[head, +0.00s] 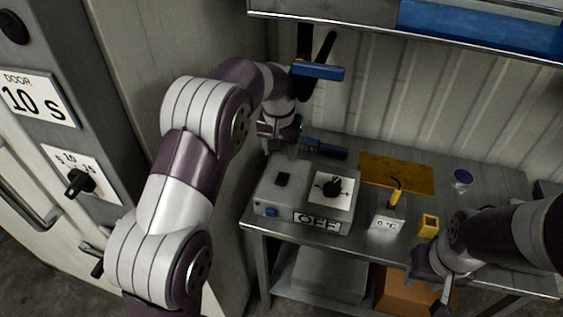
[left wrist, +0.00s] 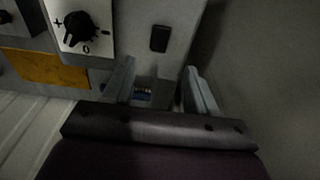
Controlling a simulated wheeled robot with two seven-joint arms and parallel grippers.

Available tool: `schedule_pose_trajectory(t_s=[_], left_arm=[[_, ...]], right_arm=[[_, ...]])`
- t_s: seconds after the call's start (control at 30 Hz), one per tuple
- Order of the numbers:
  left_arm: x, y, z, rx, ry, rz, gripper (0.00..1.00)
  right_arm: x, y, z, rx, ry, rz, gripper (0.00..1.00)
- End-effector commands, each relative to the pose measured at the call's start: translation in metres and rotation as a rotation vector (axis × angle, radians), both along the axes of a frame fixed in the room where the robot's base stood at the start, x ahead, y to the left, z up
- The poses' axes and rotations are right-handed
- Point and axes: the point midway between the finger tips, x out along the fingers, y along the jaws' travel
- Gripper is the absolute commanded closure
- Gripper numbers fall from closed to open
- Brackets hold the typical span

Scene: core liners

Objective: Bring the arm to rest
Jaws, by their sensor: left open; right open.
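My left arm comes in from the left. Its left gripper (head: 282,142) is over the back left of the grey control box (head: 268,194), partly hidden by my wrist. In the left wrist view its two fingers (left wrist: 160,92) stand apart with nothing held between them. That view also shows the box's dial (left wrist: 82,28) and black switch (left wrist: 160,38) beyond the fingers. My right gripper (head: 434,278) is at the table's front right, low by the front edge. It looks open and empty, though my forearm hides part of it.
A shelf (head: 400,25) overhangs the back. A door panel (head: 50,120) stands at left.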

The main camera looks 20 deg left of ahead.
Motion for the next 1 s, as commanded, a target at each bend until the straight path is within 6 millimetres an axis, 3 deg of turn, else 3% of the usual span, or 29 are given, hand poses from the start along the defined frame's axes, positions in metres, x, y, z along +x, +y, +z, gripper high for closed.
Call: schedule_pose_trajectory(t_s=[0.03,0.17,0.73,0.87,1.0], left_arm=[[-0.001,0.000,0.018,0.000,-0.001,0.000,0.43],[-0.002,0.000,0.028,0.000,0.000,0.000,0.43],[0.003,0.000,0.025,-0.002,-0.033,-0.004,0.43],[-0.030,0.002,-0.002,-0.001,-0.012,-0.010,0.43],[-0.113,0.010,-0.013,-0.002,-0.003,-0.009,0.43]], right_arm=[[0.000,0.000,0.015,0.000,-0.001,0.000,0.57],[0.000,0.000,0.022,0.000,-0.001,0.000,0.57],[0.000,0.000,0.021,0.000,0.000,0.000,0.57],[0.000,0.000,0.021,0.000,0.000,0.000,0.57],[0.000,0.000,0.021,0.000,0.000,0.000,0.57]])
